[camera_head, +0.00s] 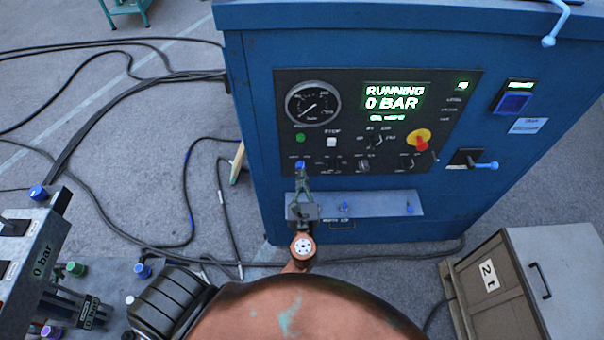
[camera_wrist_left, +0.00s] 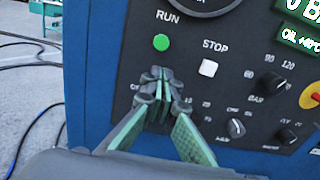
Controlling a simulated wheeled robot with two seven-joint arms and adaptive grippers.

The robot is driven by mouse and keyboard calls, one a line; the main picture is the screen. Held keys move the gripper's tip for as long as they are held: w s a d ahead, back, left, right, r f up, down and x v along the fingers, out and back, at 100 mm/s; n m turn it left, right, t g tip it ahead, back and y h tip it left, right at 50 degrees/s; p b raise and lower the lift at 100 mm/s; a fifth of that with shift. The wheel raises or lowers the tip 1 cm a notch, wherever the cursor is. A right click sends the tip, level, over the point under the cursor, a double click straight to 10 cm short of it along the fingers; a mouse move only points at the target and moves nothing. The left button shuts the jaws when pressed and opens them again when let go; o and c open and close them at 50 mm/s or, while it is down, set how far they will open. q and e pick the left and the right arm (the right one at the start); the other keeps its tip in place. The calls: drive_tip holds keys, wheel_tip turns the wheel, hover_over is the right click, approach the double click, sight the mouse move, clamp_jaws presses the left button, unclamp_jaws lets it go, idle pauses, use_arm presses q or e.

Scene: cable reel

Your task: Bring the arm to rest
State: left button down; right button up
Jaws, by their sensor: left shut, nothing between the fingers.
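My left gripper (camera_head: 301,172) is shut and empty in front of the black control panel (camera_head: 345,162) of a blue cabinet. In the left wrist view its closed fingertips (camera_wrist_left: 160,82) point at the panel, just below the green RUN button (camera_wrist_left: 161,42) and left of the white STOP button (camera_wrist_left: 208,68). I cannot tell whether the tips touch the panel. The display (camera_head: 394,97) reads RUNNING and 0 BAR. My right gripper is not in view.
The blue cabinet (camera_head: 240,95) stands directly ahead, with a small ledge (camera_head: 375,204) below the panel. A grey box (camera_head: 560,262) marked 2t stands at the lower right. A control unit (camera_head: 45,258) is at the lower left. Black cables (camera_head: 100,118) lie across the floor.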

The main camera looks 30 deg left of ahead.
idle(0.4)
use_arm(q)
drive_tip(key=s+f+n+g+h+b, duration=0.3)
drive_tip(key=f+n, duration=0.1)
drive_tip(key=f, duration=1.5)
drive_tip(key=s+f+n+g+h+b, duration=0.2)
drive_tip(key=s+f+n+g+b, duration=0.1)
drive_tip(key=f, duration=1.6)
drive_tip(key=s+f+n+g+h+b, duration=0.15)
drive_tip(key=s+f+n, duration=0.35)
drive_tip(key=f, duration=0.5)
drive_tip(key=s+f+n+g+h+b, duration=0.1)
drive_tip(key=s+f+n+g+b, duration=0.1)
drive_tip(key=s+f, duration=0.7)
drive_tip(key=s+a+f+n+g+b, duration=0.1)
drive_tip(key=s+f+n+g+b, duration=0.1)
drive_tip(key=s+f+n, duration=0.5)
drive_tip(key=s+a+f+n+g+h+b, duration=0.1)
drive_tip(key=s+f+n, duration=0.6)
drive_tip(key=s+f, duration=0.8)
drive_tip(key=s+a+g+b, duration=0.1)
drive_tip(key=s+g+b, duration=0.1)
drive_tip(key=s, duration=0.5)
drive_tip(key=shift+b, duration=0.4)
drive_tip(key=shift+h, duration=0.25)
drive_tip(key=shift+w, duration=0.1)
